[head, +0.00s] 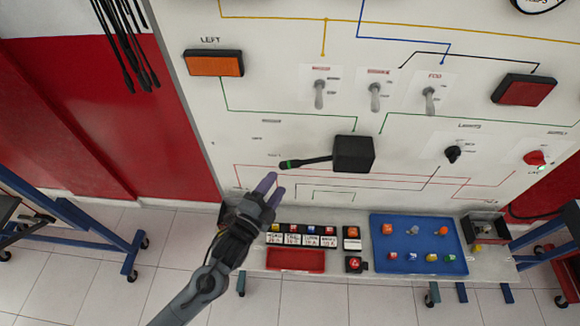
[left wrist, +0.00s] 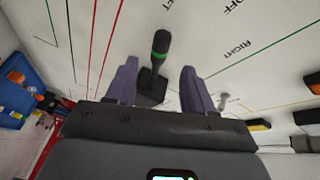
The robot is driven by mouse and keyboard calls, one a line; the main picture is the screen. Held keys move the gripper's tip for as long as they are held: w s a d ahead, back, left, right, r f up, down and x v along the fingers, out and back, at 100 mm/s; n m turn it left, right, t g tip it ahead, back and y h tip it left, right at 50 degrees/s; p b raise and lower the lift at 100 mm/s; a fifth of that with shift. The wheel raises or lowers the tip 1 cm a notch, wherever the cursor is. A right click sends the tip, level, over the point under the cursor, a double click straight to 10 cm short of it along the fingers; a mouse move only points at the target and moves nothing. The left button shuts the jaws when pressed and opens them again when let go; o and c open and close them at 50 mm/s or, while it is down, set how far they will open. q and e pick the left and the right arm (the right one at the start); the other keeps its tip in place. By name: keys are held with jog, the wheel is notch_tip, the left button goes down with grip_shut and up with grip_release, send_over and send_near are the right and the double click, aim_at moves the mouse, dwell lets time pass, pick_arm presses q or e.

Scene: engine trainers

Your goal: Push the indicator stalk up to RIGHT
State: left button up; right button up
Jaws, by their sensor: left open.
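The indicator stalk (head: 305,161) is a black lever with a green band near its tip. It sticks out to the left, roughly level, from a black box (head: 354,154) on the white panel. My left gripper (head: 272,187) is open, with purple fingers, just below and left of the stalk's tip. In the left wrist view the stalk (left wrist: 158,55) shows between and beyond the two spread fingers, with no clear contact. RIGHT, OFF and part of another label are printed beside it there. My right gripper is not in view.
Toggle switches (head: 375,92) and an orange lamp (head: 214,63) sit higher on the panel. Below, a shelf holds a red tray (head: 296,268), a blue tray (head: 385,240) with small coloured parts, and labelled blocks.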

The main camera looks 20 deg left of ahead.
aim_at(287, 168)
pick_arm(q)
jog(key=w, duration=0.5)
jog(key=w+d, duration=0.1)
jog(key=w, duration=0.2)
jog(key=shift+w+d, duration=0.1)
jog(key=shift+w, duration=0.2)
jog(key=shift+c, duration=0.2)
grip_shut()
